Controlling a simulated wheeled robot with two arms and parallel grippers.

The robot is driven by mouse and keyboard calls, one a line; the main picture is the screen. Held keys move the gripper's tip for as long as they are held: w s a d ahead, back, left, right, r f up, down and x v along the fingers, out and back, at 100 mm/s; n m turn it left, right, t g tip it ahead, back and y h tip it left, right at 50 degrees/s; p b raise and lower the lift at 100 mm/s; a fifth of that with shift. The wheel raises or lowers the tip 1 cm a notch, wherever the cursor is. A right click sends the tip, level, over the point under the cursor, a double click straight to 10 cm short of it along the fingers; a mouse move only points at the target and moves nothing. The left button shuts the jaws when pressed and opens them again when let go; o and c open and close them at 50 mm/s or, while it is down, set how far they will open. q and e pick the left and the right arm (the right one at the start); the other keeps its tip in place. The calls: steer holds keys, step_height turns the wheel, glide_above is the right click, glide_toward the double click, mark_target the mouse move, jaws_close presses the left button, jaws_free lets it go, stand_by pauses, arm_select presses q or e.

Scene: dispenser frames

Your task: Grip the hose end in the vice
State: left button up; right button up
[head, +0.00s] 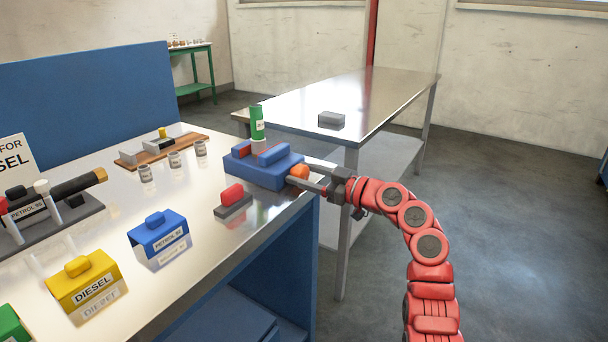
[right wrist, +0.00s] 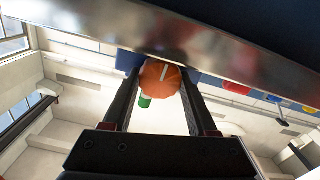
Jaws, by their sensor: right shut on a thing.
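A blue vice (head: 258,172) with two raised jaws and red strips stands at the right end of the metal workbench. An orange round knob (head: 299,172) is on its right side. My right gripper (head: 304,178) reaches in from the right and is shut on this knob, which sits between the fingers in the right wrist view (right wrist: 160,78). An upright green cylinder with a pale lower part (head: 257,124) shows at the jaws; I cannot tell if it is clamped or whether it is the hose end. A bit of green (right wrist: 144,101) shows by the knob. My left gripper is not in view.
A small red-topped block (head: 232,199) sits in front of the vice. Blue (head: 158,237) and yellow (head: 85,282) labelled covers, small jars and a wooden board (head: 170,148) are on the workbench (head: 200,250). A second metal table (head: 370,95) stands behind.

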steer(key=m+p, duration=0.1)
steer(key=m, duration=0.2)
steer(key=shift+r+m+p, duration=0.1)
steer(key=shift+m+p, duration=0.25)
steer(key=shift+m, duration=0.05)
steer(key=shift+w+m+p, duration=0.1)
steer(key=shift+m+p, duration=0.7)
steer(key=shift+m, duration=0.6)
steer(key=o, duration=1.4)
steer(key=shift+d, duration=0.1)
steer(key=p+v, duration=0.1)
steer(key=v, duration=1.6)
steer(key=shift+d, duration=0.1)
